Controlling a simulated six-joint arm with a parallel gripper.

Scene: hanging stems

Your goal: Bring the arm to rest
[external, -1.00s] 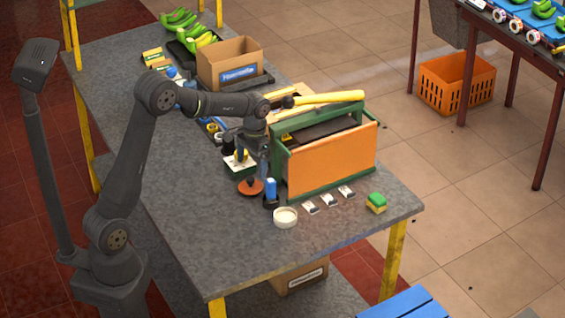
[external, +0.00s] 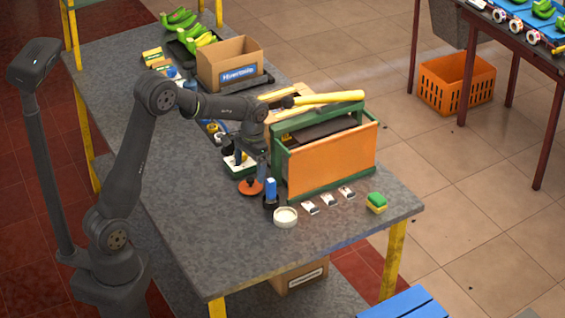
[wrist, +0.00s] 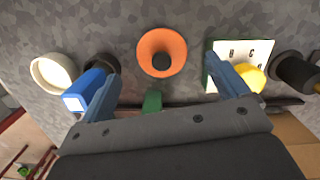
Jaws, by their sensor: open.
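My gripper (wrist: 166,100) is open and empty, with its two bluish fingers spread wide in the wrist view. In the external view my gripper (external: 257,166) points down above the grey table (external: 190,205), left of the orange and green box (external: 330,160). Below it in the wrist view an orange disc with a dark knob (wrist: 162,52) lies between the fingers, apart from them. A blue block (wrist: 86,88) shows beside the left finger and a yellow round thing (wrist: 251,77) beside the right finger. How high the fingertips are above the table is hard to tell.
A yellow bar (external: 330,98) lies over the box. A cardboard carton (external: 225,68) and green bananas (external: 180,18) stand farther back. The front left tabletop is clear.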

